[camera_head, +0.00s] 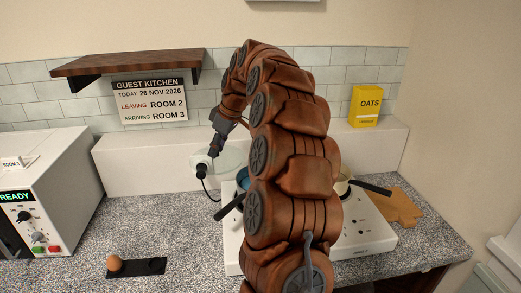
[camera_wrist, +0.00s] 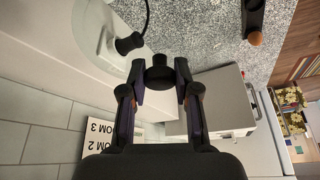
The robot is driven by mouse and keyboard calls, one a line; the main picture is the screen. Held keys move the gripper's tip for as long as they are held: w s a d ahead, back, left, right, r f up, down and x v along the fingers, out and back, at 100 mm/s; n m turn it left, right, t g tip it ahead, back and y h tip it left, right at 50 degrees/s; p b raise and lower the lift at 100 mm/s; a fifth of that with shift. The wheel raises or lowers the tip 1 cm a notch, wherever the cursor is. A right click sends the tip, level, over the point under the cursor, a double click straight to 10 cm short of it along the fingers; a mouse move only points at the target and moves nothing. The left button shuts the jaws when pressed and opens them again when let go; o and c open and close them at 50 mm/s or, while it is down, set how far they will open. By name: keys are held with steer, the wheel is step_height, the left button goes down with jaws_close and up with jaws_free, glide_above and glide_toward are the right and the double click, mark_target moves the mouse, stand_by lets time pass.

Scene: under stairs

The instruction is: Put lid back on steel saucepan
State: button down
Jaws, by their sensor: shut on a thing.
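My gripper (camera_head: 214,155) is raised in front of the white ledge, pointing down. In the wrist view, its fingers (camera_wrist: 160,80) are shut on a black knob (camera_wrist: 159,71). A pan with a blue part (camera_head: 243,178) and a black handle (camera_head: 230,207) stands on the white hob (camera_head: 235,240). My arm hides much of it, and I cannot make out a steel saucepan.
A black plug (camera_wrist: 128,43) with a cable is close to my gripper. A cream pan (camera_head: 342,184) with a black handle (camera_head: 370,187) is on the hob's right. A white appliance (camera_head: 50,190), an egg (camera_head: 114,262) and a wooden board (camera_head: 398,206) are on the speckled counter.

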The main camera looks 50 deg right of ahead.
steer(key=s+d+b, duration=0.1)
steer(key=s+d, duration=0.7)
steer(key=d, duration=0.3)
steer(key=shift+n, duration=0.4)
steer(key=shift+w+f+b, duration=0.15)
steer(key=shift+f+b, duration=0.4)
steer(key=shift+f, duration=1.15)
steer(key=shift+w+f+b, duration=0.1)
steer(key=shift+f+b, duration=0.4)
steer(key=shift+f, duration=1.15)
steer(key=shift+s+f+b, duration=0.1)
steer(key=shift+f+b, duration=0.15)
steer(key=shift+b, duration=0.25)
steer(key=shift+b, duration=0.35)
steer(key=shift+f+b, duration=0.7)
steer(key=shift+f, duration=0.05)
steer(key=c, duration=0.8)
jaws_free()
